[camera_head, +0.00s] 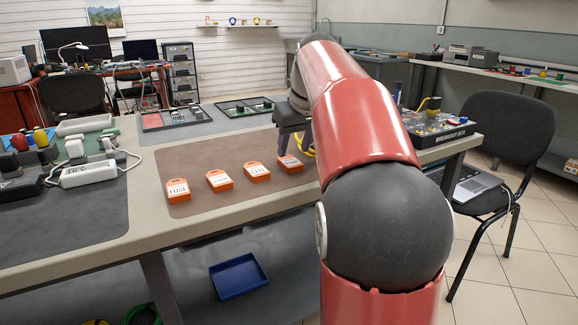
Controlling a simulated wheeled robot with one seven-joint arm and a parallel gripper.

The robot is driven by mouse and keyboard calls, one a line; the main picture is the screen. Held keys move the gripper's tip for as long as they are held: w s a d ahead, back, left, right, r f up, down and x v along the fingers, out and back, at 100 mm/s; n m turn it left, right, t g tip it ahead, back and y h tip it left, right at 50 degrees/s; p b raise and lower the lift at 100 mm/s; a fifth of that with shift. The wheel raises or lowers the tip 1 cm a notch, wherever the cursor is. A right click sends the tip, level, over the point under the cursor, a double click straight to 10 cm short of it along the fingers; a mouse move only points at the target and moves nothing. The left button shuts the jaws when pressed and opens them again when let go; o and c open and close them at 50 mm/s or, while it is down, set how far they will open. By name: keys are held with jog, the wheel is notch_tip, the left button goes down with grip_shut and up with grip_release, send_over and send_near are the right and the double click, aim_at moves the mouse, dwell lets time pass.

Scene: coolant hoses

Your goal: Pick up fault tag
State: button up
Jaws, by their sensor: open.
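Several orange tags with white labels lie on the brown mat (230,155) on the workbench. The leftmost tag (178,190) reads "FUSE". The second tag (219,181) has a label too small to read. The third tag (257,172) seems to read "CELL". The rightmost tag (290,163) has an unreadable label, so I cannot tell which one is the fault tag. My gripper (295,143) is open above the mat, close to the rightmost tag in the picture. My red and grey arm hides part of it and the mat's right side.
A black box with knobs (437,128) stands at the bench's right end. Flat black trays (176,118) lie behind the mat. Grey devices with cables (88,174) crowd the left. A blue tray (238,276) sits on the lower shelf. A black chair (505,130) stands at right.

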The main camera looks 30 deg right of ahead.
aim_at(290, 161)
jog(key=x, duration=0.4)
jog(key=shift+w, duration=0.2)
jog(key=c, duration=0.6)
jog(key=shift+r, duration=0.15)
